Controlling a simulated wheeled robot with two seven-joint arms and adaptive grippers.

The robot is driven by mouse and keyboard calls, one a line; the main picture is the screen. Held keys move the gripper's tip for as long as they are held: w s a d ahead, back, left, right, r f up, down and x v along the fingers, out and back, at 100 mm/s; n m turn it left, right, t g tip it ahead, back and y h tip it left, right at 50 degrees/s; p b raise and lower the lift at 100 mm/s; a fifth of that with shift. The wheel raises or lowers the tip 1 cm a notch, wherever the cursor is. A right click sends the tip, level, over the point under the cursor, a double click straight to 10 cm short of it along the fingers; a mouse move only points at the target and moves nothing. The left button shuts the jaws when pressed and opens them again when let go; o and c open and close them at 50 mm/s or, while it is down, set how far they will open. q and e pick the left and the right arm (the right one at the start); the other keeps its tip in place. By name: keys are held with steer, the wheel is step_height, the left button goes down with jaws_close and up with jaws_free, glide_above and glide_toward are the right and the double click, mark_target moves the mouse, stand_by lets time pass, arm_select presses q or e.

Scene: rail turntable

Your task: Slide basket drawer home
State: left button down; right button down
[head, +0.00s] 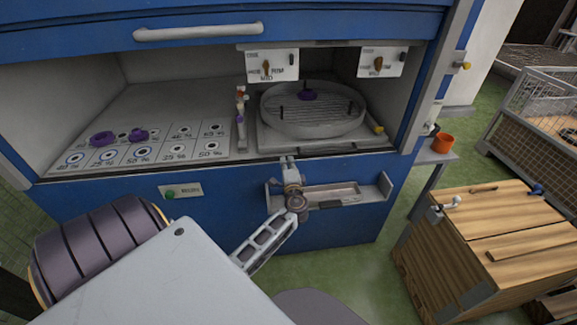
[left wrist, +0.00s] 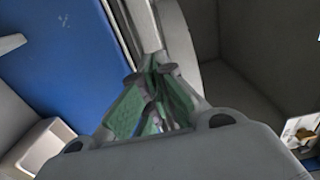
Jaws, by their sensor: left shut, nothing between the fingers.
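The round grey basket (head: 357,117) with a slatted floor sits inside the blue cabinet on a grey drawer plate (head: 270,143). My left gripper (head: 287,160) is shut and empty at the cabinet's front edge, just below the drawer's left front. Contact is unclear. In the left wrist view its green-padded fingers (left wrist: 157,72) meet beside grey surfaces. My right gripper is out of view.
A marked board (head: 210,153) with purple rings lies left of the drawer. A grey shelf (head: 375,192) juts from the blue front beside my gripper. A wooden chest (head: 480,240) and an orange cup (head: 443,142) on a side shelf stand at the right. Green floor lies between.

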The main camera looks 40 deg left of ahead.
mark_target(284, 148)
arm_select(q)
steer(key=x, duration=0.4)
steer(key=shift+w+a, duration=0.25)
steer(key=shift+w, duration=0.05)
steer(key=shift+w+a, duration=0.35)
steer(key=shift+a, duration=0.1)
steer(key=shift+w+a, duration=0.15)
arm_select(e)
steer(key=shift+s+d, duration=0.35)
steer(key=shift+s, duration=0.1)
arm_select(q)
steer(key=shift+a, duration=0.1)
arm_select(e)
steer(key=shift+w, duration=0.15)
arm_select(q)
steer(key=shift+b+x, duration=0.45)
steer(key=shift+x, duration=0.35)
steer(key=shift+w+a, duration=0.25)
steer(key=shift+w, duration=0.1)
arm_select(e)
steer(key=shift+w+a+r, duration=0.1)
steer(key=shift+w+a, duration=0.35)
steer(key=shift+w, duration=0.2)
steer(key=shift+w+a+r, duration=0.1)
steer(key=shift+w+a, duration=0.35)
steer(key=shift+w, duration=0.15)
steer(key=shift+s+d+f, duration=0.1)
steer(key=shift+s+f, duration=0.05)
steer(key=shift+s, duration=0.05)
